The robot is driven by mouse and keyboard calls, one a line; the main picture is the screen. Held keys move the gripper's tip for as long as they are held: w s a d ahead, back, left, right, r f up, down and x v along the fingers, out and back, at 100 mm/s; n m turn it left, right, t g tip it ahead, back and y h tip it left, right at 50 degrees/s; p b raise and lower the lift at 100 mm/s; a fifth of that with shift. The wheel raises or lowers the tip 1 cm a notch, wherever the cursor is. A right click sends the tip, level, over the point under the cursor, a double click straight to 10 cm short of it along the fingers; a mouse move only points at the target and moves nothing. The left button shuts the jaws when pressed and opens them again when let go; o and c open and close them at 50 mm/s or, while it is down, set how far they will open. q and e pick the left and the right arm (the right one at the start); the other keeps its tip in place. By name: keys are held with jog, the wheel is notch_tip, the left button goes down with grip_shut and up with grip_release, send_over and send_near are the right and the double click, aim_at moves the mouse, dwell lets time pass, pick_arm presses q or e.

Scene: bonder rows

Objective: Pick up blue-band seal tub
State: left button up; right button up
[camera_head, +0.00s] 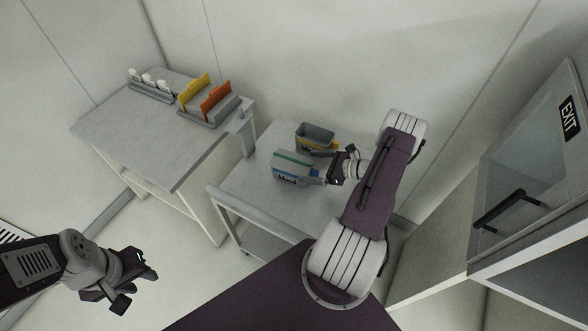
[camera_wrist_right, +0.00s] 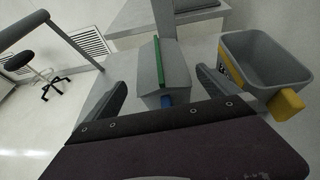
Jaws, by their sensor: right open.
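The blue-band seal tub (camera_head: 288,171) is grey, with a blue band and a green strip along its top. It stands on the cart. My right gripper (camera_head: 319,167) is open at the tub's right side. My left gripper (camera_head: 137,287) is open and empty at lower left, away from the cart.
A grey open tub with a yellow band (camera_head: 315,134) stands close behind, and right of the blue one in the wrist view (camera_wrist_right: 262,62). The cart (camera_head: 236,187) has a raised rail at left. A side table (camera_head: 150,135) holds yellow and orange files (camera_head: 215,101). A cabinet (camera_head: 520,170) stands right.

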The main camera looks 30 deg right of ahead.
aim_at(300, 165)
jog(key=shift+w+a+f, duration=0.15)
jog(key=shift+w+f, duration=0.05)
jog(key=shift+w, duration=0.2)
jog(key=x, duration=0.5)
jog(key=shift+f+p, duration=0.1)
jog(key=shift+p, duration=0.3)
jog(key=c, duration=1.3)
notch_tip(300, 165, up, 5)
jog(key=p, duration=0.3)
jog(key=shift+p, duration=0.4)
jog(key=shift+s+d+r+b, duration=0.4)
jog(key=shift+s+d+r, duration=0.5)
jog(key=shift+d, duration=0.9)
jog(key=shift+s+d+r+b, duration=0.55)
jog(key=shift+d+r, duration=0.6)
jog(key=shift+d, duration=0.65)
jog(key=shift+s+d+r+b, duration=0.3)
jog(key=shift+s+d+r, duration=0.65)
jog(key=shift+d, duration=0.85)
